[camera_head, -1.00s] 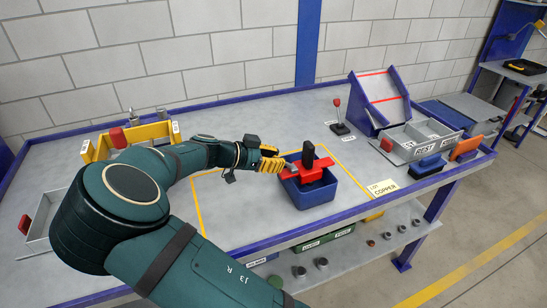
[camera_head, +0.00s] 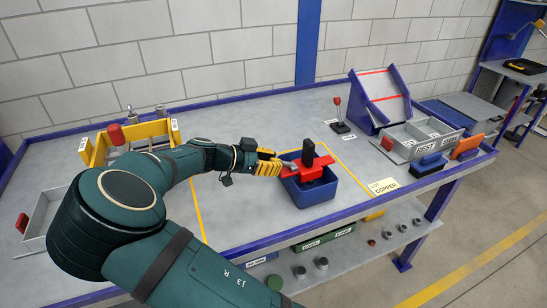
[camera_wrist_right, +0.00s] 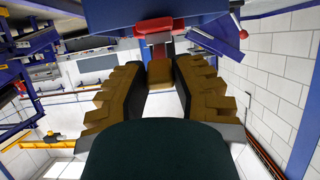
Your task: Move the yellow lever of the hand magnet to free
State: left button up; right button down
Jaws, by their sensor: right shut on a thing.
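The red hand magnet (camera_head: 316,172) with its upright black handle (camera_head: 308,150) sits over the blue bin (camera_head: 312,194) in the yellow-marked area. My right gripper (camera_head: 280,166) reaches it from the left, at the magnet's near-left end. In the right wrist view, the gripper (camera_wrist_right: 160,78) is shut on a small dull-yellow block, the lever (camera_wrist_right: 160,72), at the end of a stem leading to the red magnet (camera_wrist_right: 158,26). In the head view the fingers hide the lever, so its setting cannot be told. My left gripper is not in view.
A small red-knobbed stick (camera_head: 338,112), a slanted blue stand (camera_head: 380,98) and a grey divided tray (camera_head: 420,138) stand at the right. The table behind the bin is clear.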

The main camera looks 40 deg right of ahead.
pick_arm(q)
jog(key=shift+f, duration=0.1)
pick_arm(e)
jog(key=shift+a+f, duration=0.1)
jog(key=shift+f, duration=0.1)
jog(key=shift+w+a+f+b, duration=0.1)
jog(key=shift+a+f+b, duration=0.2)
jog(key=shift+f+b, duration=0.5)
jog(key=c, duration=0.7)
grip_release()
jog(key=shift+c, duration=0.2)
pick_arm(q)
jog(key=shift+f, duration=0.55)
